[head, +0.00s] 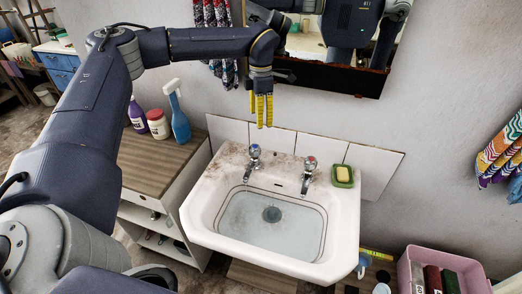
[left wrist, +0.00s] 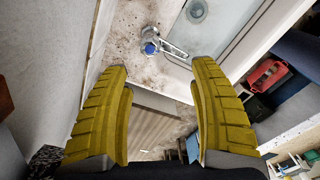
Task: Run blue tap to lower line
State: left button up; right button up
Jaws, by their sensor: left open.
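The blue tap (head: 254,153) stands on the back left ledge of the white washbasin (head: 345,228), its spout pointing into the bowl. Its blue cap also shows in the left wrist view (left wrist: 150,48), beyond my fingertips. The red-capped tap (head: 310,166) stands to its right. Thin dark lines run round the inner wall of the bowl. The bowl's bottom looks pale blue-grey around the dark drain (head: 271,214); I cannot tell the water level. My left gripper (head: 262,122) hangs above the blue tap, yellow fingers downward, open and empty (left wrist: 160,68), apart from the tap. My right gripper is not in view.
Yellow soap in a green dish (head: 343,176) sits on the right ledge. A wooden-topped cabinet (head: 150,165) at left carries a blue spray bottle (head: 178,115), a white jar and a purple bottle. A mirror (head: 330,50) hangs behind. A pink bin (head: 440,262) stands lower right.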

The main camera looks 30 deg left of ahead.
aim_at(255, 146)
pick_arm(q)
jog(key=f, duration=0.5)
jog(key=a+f, duration=0.1)
jog(key=f, duration=0.5)
jog(key=a+f, duration=0.1)
jog(key=f, duration=0.4)
jog(key=shift+a+f, duration=0.15)
jog(key=shift+f, duration=0.1)
jog(key=shift+c, duration=0.2)
